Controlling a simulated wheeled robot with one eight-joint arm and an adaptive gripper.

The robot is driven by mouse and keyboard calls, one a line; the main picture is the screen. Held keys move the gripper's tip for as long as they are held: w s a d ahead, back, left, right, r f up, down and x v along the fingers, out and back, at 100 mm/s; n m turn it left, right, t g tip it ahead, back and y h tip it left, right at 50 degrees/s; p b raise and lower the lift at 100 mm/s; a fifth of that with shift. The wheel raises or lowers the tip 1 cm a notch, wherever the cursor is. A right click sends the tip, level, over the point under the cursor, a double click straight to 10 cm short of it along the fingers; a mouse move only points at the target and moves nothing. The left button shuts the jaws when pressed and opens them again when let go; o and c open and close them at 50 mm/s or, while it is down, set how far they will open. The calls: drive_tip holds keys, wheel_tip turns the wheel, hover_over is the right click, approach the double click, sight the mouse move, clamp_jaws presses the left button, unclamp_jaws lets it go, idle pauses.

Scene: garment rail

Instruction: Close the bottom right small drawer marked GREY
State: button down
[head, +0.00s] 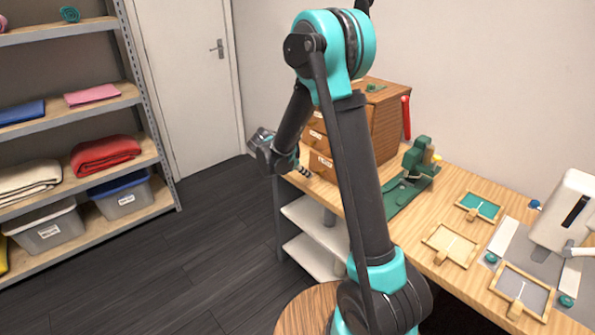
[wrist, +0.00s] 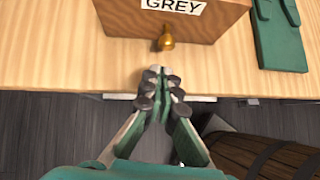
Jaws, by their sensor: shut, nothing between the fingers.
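The drawer marked GREY (wrist: 205,22) shows at the top of the wrist view, with a white label and a brass knob (wrist: 166,40) on its brown front. Its upper part is cut off by the frame, so I cannot tell there how far out it stands. My gripper (wrist: 160,72) is shut and empty, its fingertips pointing at the knob with a small gap between. In the head view my gripper (head: 304,172) is at the left front of the wooden drawer cabinet (head: 388,125). My arm hides much of the cabinet, including its right-hand fronts.
The wooden table (head: 468,185) holds a green device (head: 418,155) beside the cabinet and several small frames. A wooden barrel-like stool (wrist: 265,155) stands low at right in the wrist view. Shelving (head: 150,150) stands at far left. Dark floor (head: 215,240) between is clear.

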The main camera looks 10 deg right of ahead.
drive_tip(key=shift+w+d, duration=0.3)
drive_tip(key=shift+d, duration=0.3)
drive_tip(key=shift+w+d, duration=0.3)
drive_tip(key=shift+d, duration=0.25)
drive_tip(key=w+d, duration=0.2)
drive_tip(key=d, duration=0.1)
drive_tip(key=w+d, duration=0.3)
drive_tip(key=d, duration=0.1)
drive_tip(key=w+d, duration=0.3)
drive_tip(key=d, duration=0.1)
drive_tip(key=shift+w+d, duration=0.1)
drive_tip(key=shift+d, duration=0.1)
